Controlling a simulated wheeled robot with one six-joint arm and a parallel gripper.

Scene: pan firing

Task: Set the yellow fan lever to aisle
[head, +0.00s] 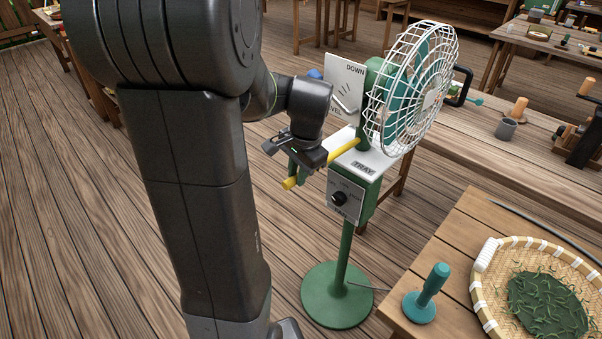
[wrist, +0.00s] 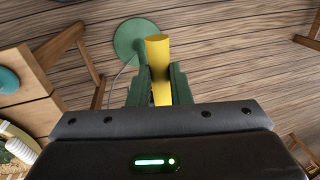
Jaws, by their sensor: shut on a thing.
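The green fan (head: 405,88) with a white wire cage stands on a pole with a round green base (head: 338,296). The yellow fan lever (head: 343,150) sticks out from below the fan head, over a white-topped box, towards the lower left. A label reading TRAY (head: 363,168) shows on the box top's right side; no aisle label is visible. My gripper (head: 297,172) is at the lever's outer part. In the wrist view my gripper's green fingers (wrist: 159,90) are shut on the yellow lever (wrist: 158,55), one on each side, with its round end sticking out past them.
A dark knob (head: 339,198) is on the box front. A tilt plate (head: 344,88) marked DOWN is behind the lever. A wooden table at the lower right holds a woven tray (head: 483,293) of green leaves and a teal-handled tool (head: 427,294). Plank floor is free at left.

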